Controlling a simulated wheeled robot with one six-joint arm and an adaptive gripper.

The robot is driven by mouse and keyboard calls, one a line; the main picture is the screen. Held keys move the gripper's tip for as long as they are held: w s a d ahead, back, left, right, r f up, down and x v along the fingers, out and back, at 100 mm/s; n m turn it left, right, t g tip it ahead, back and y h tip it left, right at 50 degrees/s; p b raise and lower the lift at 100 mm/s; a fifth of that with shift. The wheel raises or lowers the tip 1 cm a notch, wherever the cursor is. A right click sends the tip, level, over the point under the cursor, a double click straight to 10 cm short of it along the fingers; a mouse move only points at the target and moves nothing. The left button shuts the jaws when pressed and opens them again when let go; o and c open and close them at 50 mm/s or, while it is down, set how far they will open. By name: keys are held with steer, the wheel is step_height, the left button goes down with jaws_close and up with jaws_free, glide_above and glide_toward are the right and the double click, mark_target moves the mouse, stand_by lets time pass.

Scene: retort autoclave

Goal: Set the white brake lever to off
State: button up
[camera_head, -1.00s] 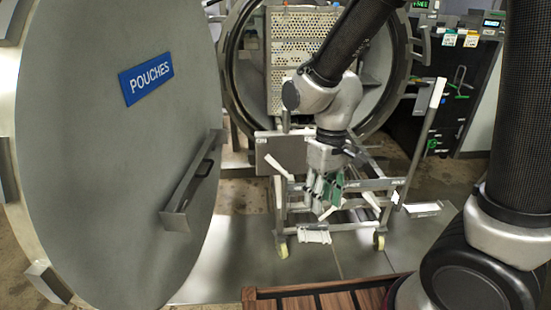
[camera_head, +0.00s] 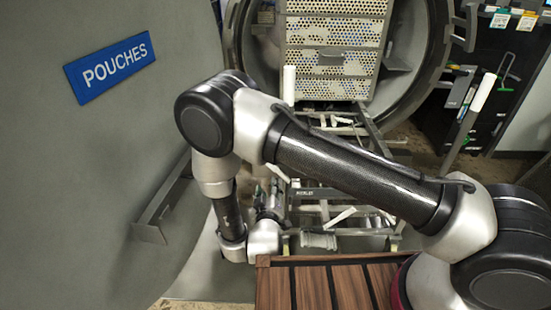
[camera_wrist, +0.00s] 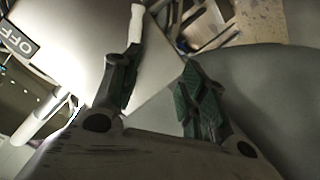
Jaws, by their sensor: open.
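My gripper (camera_wrist: 160,85) is open, its two green-padded fingers apart with nothing between them. In the wrist view a white handle (camera_wrist: 137,24) stands just beyond the left fingertip; I cannot tell if they touch. A thicker white bar (camera_wrist: 42,120) slants at the lower left. A dark OFF label (camera_wrist: 18,42) shows at the upper left. I cannot tell which white part is the brake lever. In the head view white handles show low on the cart (camera_head: 340,217) and upright (camera_head: 289,85). My arm partly hides the gripper there.
The large round door with the POUCHES sign (camera_head: 108,68) fills the left, its bar handle (camera_head: 158,205) close to my arm. The open vessel (camera_head: 238,50) holds a perforated stack (camera_head: 335,32). A slatted wooden top (camera_head: 325,287) lies in front.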

steer(key=w+r, duration=0.1)
steer(key=w, duration=0.1)
steer(key=w+r+t, duration=0.1)
steer(key=w+r, duration=0.1)
steer(key=w, duration=0.1)
steer(key=w+r+t, duration=0.1)
steer(key=w, duration=0.2)
steer(key=shift+d+r+n, duration=0.15)
steer(key=shift+d+n, duration=0.15)
steer(key=shift+n, duration=0.1)
steer(key=shift+d, duration=0.1)
jaws_close()
